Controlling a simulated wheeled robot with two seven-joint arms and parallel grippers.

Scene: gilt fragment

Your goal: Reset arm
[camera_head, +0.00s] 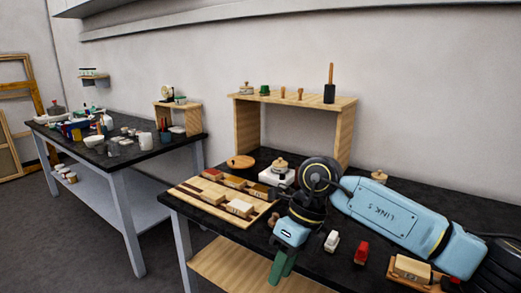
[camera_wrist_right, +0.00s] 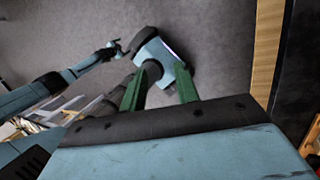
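My right arm reaches in from the right in the head view. Its gripper (camera_head: 281,270) points down in front of the near table edge, with green fingers seen almost side-on. In the right wrist view the two green fingers (camera_wrist_right: 160,88) stand apart with nothing held between them. Beyond them are grey floor and pale blue parts of my own body. Another pale blue arm of mine shows at the upper left of the wrist view; whether its gripper is open or shut is too small to tell. My left gripper does not show in the head view.
A wooden shelf (camera_head: 245,125) stands behind. A second cluttered table (camera_head: 170,150) is at left; floor shows between.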

